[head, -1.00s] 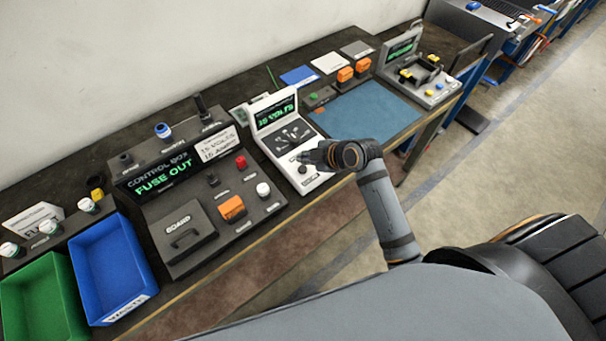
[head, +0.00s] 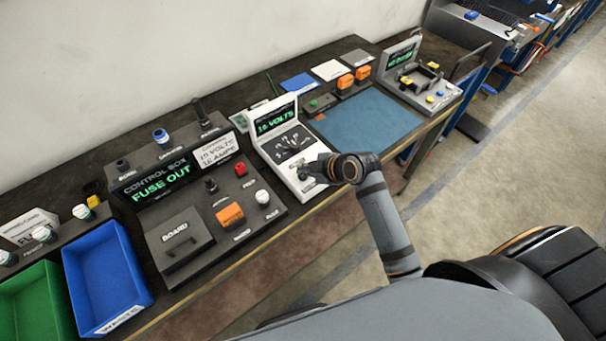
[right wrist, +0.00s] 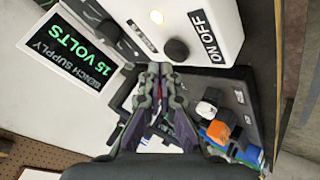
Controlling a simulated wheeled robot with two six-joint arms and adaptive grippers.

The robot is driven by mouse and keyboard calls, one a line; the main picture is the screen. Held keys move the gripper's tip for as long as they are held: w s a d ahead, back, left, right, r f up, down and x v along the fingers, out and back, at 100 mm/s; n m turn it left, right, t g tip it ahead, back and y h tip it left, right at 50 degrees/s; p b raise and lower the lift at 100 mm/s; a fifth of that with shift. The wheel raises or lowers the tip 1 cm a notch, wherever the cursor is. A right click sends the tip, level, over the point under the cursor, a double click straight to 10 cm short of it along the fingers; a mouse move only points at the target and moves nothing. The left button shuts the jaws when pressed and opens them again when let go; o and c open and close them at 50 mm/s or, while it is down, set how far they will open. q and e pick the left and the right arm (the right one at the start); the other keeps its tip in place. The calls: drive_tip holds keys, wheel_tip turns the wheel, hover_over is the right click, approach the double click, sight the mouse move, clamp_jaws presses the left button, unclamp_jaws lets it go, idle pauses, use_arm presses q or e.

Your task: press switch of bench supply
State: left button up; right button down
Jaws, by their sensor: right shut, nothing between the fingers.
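The bench supply (head: 274,125) is a white unit with a green "15 VOLTS" display, in the middle of the bench. In the right wrist view its front panel (right wrist: 222,12) shows an "ON/OFF" label (right wrist: 203,38). My right gripper (head: 308,170) is at the lower front of the supply. In the right wrist view its closed, empty fingertips (right wrist: 160,68) appear just below and left of the switch. I cannot tell whether they touch it. My left gripper is not in view.
The control box (head: 160,180), reading "FUSE OUT", stands left of the supply. A blue bin (head: 100,270) and a green bin (head: 45,300) are farther left. A blue mat (head: 365,125) lies right of the supply, with a grey fixture (head: 430,85) beyond.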

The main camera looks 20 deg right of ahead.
idle(0.6)
drive_tip(key=shift+f, duration=0.6)
idle(0.4)
drive_tip(key=shift+r+p, duration=0.5)
drive_tip(key=shift+r, duration=0.15)
wheel_tip(320, 180, up, 6)
drive_tip(key=p, duration=0.6)
